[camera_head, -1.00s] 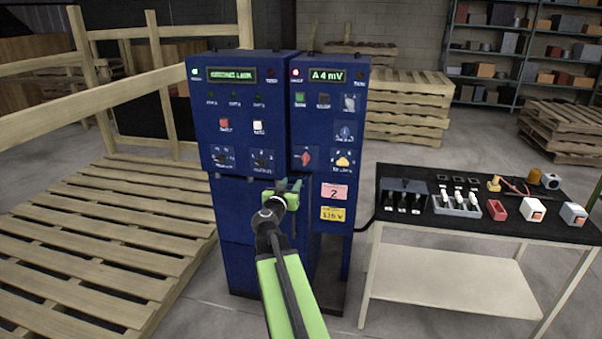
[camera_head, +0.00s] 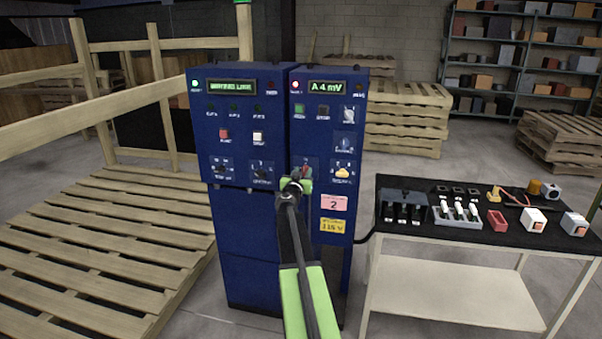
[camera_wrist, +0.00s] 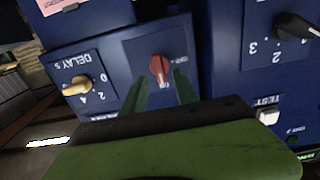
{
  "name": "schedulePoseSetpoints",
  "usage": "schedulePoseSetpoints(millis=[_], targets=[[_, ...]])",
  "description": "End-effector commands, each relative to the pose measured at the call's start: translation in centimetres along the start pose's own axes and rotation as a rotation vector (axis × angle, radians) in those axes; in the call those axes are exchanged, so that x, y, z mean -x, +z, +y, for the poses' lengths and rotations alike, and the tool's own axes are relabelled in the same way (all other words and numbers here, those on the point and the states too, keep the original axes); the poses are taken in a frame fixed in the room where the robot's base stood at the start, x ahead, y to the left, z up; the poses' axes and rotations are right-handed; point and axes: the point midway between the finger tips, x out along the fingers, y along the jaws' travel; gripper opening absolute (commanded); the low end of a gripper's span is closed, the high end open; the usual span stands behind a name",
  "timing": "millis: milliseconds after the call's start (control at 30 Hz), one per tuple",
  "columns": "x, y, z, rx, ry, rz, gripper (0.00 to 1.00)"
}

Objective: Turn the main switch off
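The main switch seems to be the red rotary knob (camera_wrist: 160,68) on a dark square plate, seen upside down in the wrist view. Its plate labels are too small to read surely. My gripper (camera_wrist: 159,86) is open, with one green finger on each side just short of the knob or beside its near end; contact cannot be told. In the head view my gripper (camera_head: 297,186) is in front of the right blue cabinet (camera_head: 334,252) and covers most of the knob.
A yellow delay knob (camera_wrist: 78,86) and a black knob (camera_wrist: 297,27) flank the red one in the wrist view. A white test button (camera_wrist: 268,116) is close by. A table (camera_head: 455,292) with small parts stands right of the cabinets, and wooden pallets (camera_head: 105,250) lie left.

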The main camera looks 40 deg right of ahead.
Motion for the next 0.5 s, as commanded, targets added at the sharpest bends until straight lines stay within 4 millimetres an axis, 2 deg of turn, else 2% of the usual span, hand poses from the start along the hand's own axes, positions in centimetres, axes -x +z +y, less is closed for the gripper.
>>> schedulePoseSetpoints(millis=[33, 133, 433, 500], targets=[[-1.0, 0.0, -0.1, 0.000, 0.000, 0.000, 0.35], [-1.7, 0.0, 0.0, 0.000, 0.001, 0.000, 0.35], [-1.9, 0.0, 0.0, 0.000, 0.000, 0.000, 0.35], [-1.9, 0.0, -0.1, 0.000, 0.000, 0.000, 0.29]])
